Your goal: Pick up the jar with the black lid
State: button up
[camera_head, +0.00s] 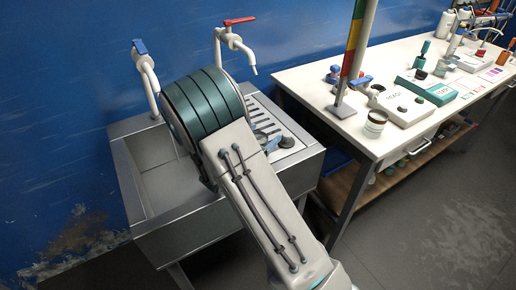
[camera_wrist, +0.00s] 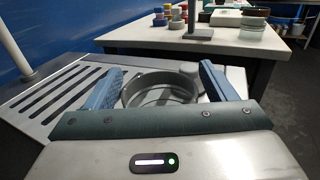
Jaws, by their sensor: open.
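My gripper (camera_wrist: 161,68) is open, with one blue finger on each side of a round dark-grey thing with a raised rim (camera_wrist: 160,88) in the wrist view. Its middle looks hollow, and I cannot tell whether it is the black lid of a jar. Its lower part is hidden by my gripper's body. In the head view my gripper (camera_head: 272,143) is low over the right side of the sink unit, mostly behind my arm.
The metal sink unit (camera_head: 190,240) has a slotted drainboard (camera_wrist: 62,92) and two taps, one with a red handle (camera_head: 239,21), one blue (camera_head: 140,46). The white table (camera_head: 330,75) at right carries a striped post (camera_head: 354,45), devices and containers. Grey floor lies in front.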

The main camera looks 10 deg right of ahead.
jog(key=c, duration=1.2)
